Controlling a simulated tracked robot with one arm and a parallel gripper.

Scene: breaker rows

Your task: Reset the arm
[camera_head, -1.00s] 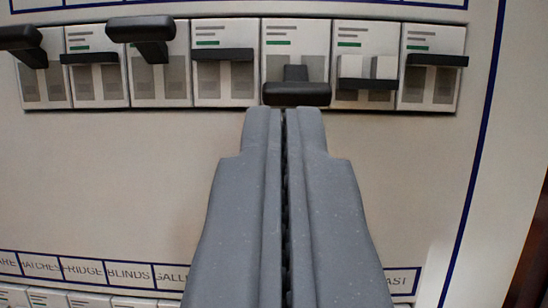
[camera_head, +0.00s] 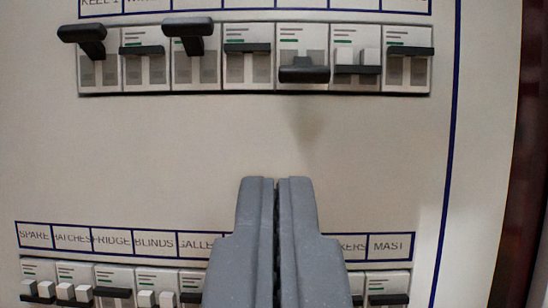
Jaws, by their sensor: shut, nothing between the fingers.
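My gripper (camera_head: 276,182) is shut and empty, with its two grey fingers side by side. Its tips are over the bare panel, below the upper breaker row (camera_head: 255,88) and apart from it in the picture. In that row, two black levers at the left, the first (camera_head: 82,34) and the third (camera_head: 188,27), stick upward and out. The lever of the fifth breaker (camera_head: 304,74) points down. My fingers hide part of the lower row.
A lower breaker row (camera_head: 114,283) runs along the bottom, under a label strip (camera_head: 113,240) reading SPARE, HATCHES, FRIDGE, BLINDS and MAST. The pale panel (camera_head: 150,150) between the rows is bare. A dark red-brown surface (camera_head: 522,150) stands at the right edge.

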